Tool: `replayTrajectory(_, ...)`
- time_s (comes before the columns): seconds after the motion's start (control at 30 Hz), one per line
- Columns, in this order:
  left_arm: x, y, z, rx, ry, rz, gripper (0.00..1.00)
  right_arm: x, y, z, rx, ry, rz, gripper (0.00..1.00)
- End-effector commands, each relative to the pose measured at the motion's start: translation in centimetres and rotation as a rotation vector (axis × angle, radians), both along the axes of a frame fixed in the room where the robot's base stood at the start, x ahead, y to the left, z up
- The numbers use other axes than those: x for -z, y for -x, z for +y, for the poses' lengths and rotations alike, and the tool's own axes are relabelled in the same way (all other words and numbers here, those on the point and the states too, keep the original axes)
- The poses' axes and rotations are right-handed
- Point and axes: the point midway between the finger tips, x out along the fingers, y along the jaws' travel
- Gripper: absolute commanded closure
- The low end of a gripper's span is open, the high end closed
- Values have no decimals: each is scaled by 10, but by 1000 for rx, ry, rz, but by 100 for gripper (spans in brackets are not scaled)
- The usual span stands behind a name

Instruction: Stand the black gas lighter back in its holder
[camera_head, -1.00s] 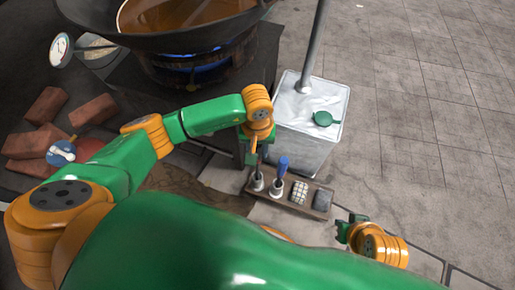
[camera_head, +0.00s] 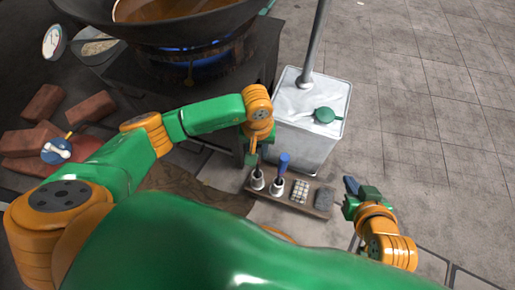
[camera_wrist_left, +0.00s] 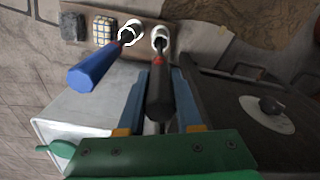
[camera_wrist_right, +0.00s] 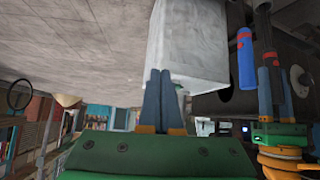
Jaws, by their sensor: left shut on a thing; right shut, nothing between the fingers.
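The black gas lighter (camera_wrist_left: 158,92) has a red band and is gripped by my left gripper (camera_head: 251,158). In the left wrist view its lower end reaches the white cup (camera_wrist_left: 160,40) of the holder; how deep it sits I cannot tell. The holder (camera_head: 290,197) is a low brown rack on the floor beside the metal box. A blue-handled tool (camera_head: 284,163) stands in the neighbouring white cup (camera_head: 276,187). My right gripper (camera_head: 350,187) is shut and empty, right of the rack; its closed fingers show in the right wrist view (camera_wrist_right: 158,100).
A whitish metal box (camera_head: 312,120) with a green cap and a pipe stands behind the rack. A burner with a large wok (camera_head: 180,30) is at the upper left. Red bricks (camera_head: 45,103) lie at left. The paved floor (camera_head: 430,110) at right is clear.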

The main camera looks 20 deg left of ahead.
Motion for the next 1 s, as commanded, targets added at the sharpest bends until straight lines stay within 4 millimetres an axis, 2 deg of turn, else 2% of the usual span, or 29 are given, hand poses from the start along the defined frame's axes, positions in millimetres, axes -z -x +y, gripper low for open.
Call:
replayTrajectory(0.3, 0, 0, 0, 0, 0, 0, 100, -2, -2, 1, -1, -2, -12, 100)
replayTrajectory(0.33, 0, 0, 0, 0, 0, 0, 64, -2, -2, 1, -1, -2, -12, 100)
replayTrajectory(0.43, 0, 0, 0, 0, 0, 0, 37, -2, -2, 1, 0, -2, -12, 100)
replayTrajectory(0.47, 0, 0, 0, 0, 0, 0, 31, -2, -2, 1, 0, -2, -12, 100)
replayTrajectory(0.8, -2, 0, 0, 0, 0, 0, 31, 1, 3, -1, 1, 2, 15, 100)
replayTrajectory(0.87, -7, 0, 0, 0, 0, 0, 31, 6, 10, -3, 4, 11, 63, 100)
replayTrajectory(1.0, -22, 0, 0, 0, 0, -2, 31, 25, 44, -12, 17, 43, 254, 100)
